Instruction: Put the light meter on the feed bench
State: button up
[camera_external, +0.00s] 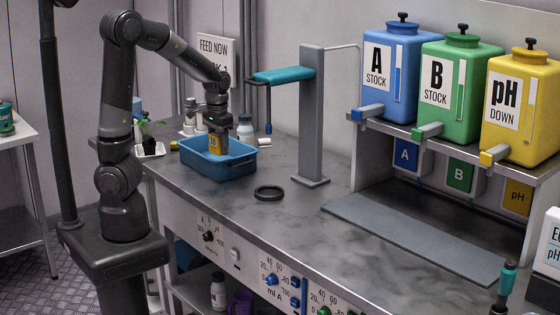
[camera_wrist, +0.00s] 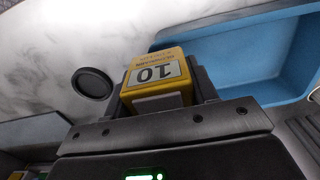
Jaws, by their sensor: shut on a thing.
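My gripper (camera_external: 215,150) is shut on a yellow box (camera_wrist: 158,74) with a pale label marked 10; its small print is too blurred to read, so I cannot tell for sure that it is the light meter. The box also shows in the external view (camera_external: 214,142), over the blue tub (camera_external: 235,166); I cannot tell whether it touches the tub. In the wrist view the tub (camera_wrist: 222,60) lies behind and right of the box. The feed bench (camera_external: 330,232) has a grey marbled top.
Blue (camera_external: 390,68), green (camera_external: 450,92) and yellow (camera_external: 520,112) tanks stand on a shelf at right. The bench's middle front is clear.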

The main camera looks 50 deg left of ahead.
jog(key=w+a+r+m, duration=0.2)
jog(key=w+a+m, duration=0.2)
jog(key=w, duration=0.7)
jog(key=shift+n, duration=0.3)
jog(key=w+d+f, duration=0.4)
jog(key=w+d, duration=0.1)
jog(key=w+d+f, duration=0.2)
jog(key=d, duration=0.1)
jog(key=shift+w+f, duration=0.2)
jog(key=shift+w+a+f+n, duration=0.1)
jog(key=shift+w+a+n, duration=0.1)
jog(key=shift+n, duration=0.1)
jog(key=w+a+r+n, duration=0.2)
jog(key=w+a+n, duration=0.3)
jog(key=a+n, duration=0.3)
jog(key=w+a+r+n, duration=0.2)
jog(key=w+a+n, duration=0.3)
jog(key=a, duration=0.6)
jog(key=s+a+n, duration=0.3)
jog(key=s+a, duration=0.3)
jog(key=a, duration=0.2)
jog(key=shift+n, duration=0.3)
jog(key=f, duration=0.4)
jog(key=shift+w+a, duration=0.1)
jog(key=shift+a, duration=0.15)
jog(key=shift+f, duration=2.65)
